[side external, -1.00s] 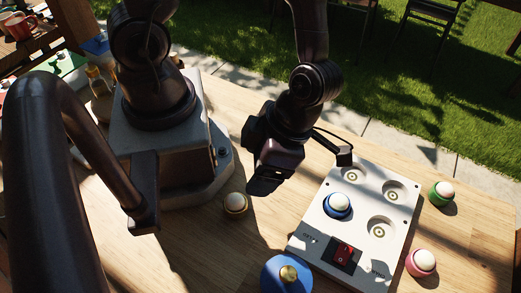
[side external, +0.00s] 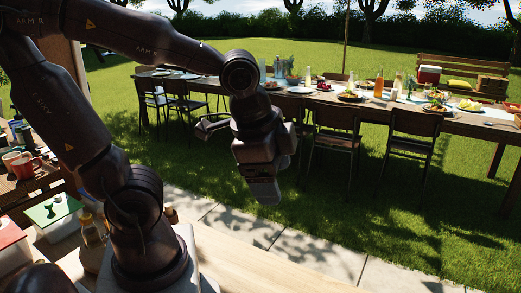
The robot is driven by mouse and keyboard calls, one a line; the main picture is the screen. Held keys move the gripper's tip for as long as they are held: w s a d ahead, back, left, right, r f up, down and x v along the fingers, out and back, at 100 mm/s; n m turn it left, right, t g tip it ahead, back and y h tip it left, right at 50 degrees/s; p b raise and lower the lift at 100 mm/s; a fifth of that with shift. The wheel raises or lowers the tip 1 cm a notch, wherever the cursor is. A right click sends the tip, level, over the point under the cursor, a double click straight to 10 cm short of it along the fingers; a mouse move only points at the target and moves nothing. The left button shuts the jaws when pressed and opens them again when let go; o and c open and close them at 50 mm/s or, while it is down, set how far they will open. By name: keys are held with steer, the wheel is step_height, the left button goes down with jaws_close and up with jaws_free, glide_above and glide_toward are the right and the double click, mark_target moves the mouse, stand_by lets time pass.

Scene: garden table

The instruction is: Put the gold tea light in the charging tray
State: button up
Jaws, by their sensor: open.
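My gripper (side external: 267,193) hangs from my arm near the middle of the side external view, seen against the lawn and the paving. It is open, and no object shows in it. The gold tea light and the charging tray are both outside the view now, so I cannot tell where my gripper is relative to them.
A strip of the wooden work table (side external: 262,272) shows at the bottom, bare. Red mugs (side external: 20,163), a green-lidded box (side external: 54,210) and bottles (side external: 92,230) stand at the left. A long dining table (side external: 455,122) with chairs stands on the lawn beyond.

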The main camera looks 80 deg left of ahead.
steer(key=r+n, duration=0.1)
steer(key=r+n+t, duration=0.1)
steer(key=n, duration=0.1)
steer(key=s+a+r+n+h, duration=0.1)
steer(key=shift+s+a+n+t, duration=0.1)
steer(key=shift+n+t, duration=0.2)
steer(key=shift+o, duration=0.5)
steer(key=shift+s+a+r+n, duration=0.2)
steer(key=shift+r+n, duration=0.3)
steer(key=shift+n, duration=0.3)
steer(key=shift+d, duration=0.1)
steer(key=s+d+f+m+g+y, duration=0.2)
steer(key=s+d+f+m+g, duration=0.15)
steer(key=d+f+m, duration=0.5)
steer(key=s+d+f+m+g+y, duration=0.25)
steer(key=s+d+f+m, duration=0.3)
steer(key=d+f, duration=0.65)
steer(key=shift+g+h, duration=0.25)
steer(key=shift+g, duration=0.05)
steer(key=x, duration=1)
steer(key=w+x, duration=0.1)
steer(key=x, duration=0.3)
steer(key=shift+w+a+f, duration=0.1)
steer(key=shift+a+f, duration=0.2)
steer(key=shift+a, duration=0.25)
